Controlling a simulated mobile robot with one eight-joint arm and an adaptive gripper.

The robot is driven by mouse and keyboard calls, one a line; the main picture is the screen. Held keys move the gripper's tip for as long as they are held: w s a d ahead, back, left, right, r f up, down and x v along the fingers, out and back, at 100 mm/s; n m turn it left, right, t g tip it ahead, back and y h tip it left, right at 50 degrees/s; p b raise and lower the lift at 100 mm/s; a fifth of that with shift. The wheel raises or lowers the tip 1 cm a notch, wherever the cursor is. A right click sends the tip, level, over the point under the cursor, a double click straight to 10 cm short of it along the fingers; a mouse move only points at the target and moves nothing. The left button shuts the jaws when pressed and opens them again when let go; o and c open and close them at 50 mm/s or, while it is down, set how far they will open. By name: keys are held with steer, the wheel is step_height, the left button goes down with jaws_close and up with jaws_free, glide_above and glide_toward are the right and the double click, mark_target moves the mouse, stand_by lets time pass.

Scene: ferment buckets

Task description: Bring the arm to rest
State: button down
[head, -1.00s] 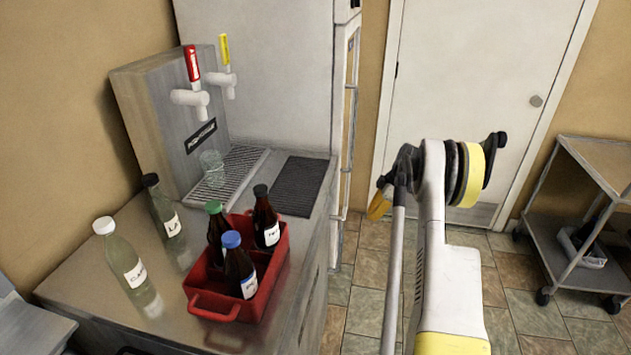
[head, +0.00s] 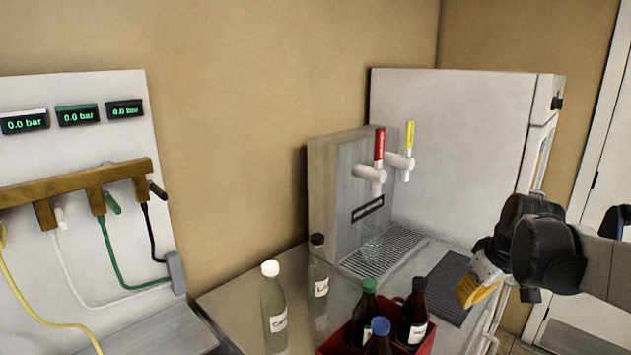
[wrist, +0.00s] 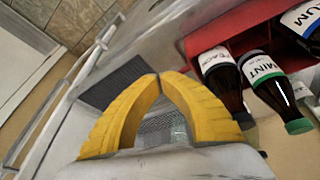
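My gripper (head: 478,292) is at the right of the head view, above the right part of the steel counter. In the wrist view its two yellow fingers (wrist: 159,76) meet at the tips, so it is shut, with nothing seen between them. My arm reaches in from the right edge of the head view. A red crate (head: 423,347) with several dark bottles stands left of and below the gripper. It also shows at the upper right of the wrist view (wrist: 205,40). The gripper appears apart from the bottles.
A clear white-capped bottle (head: 274,315) and a black-capped one (head: 317,280) stand on the counter. Behind are a tap unit (head: 340,190), a drip tray with a glass (head: 371,243) and a fridge (head: 460,130). A gauge panel with hoses (head: 75,150) is at left.

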steer(key=s+a+f+m+t, duration=0.1)
steer(key=s+a+m+t, duration=0.2)
steer(key=s+a, duration=1.1)
steer(key=s+m, duration=0.1)
steer(key=s, duration=0.3)
steer(key=shift+s+a+f, duration=0.15)
steer(key=shift+s+f, duration=0.05)
steer(key=shift+f, duration=0.1)
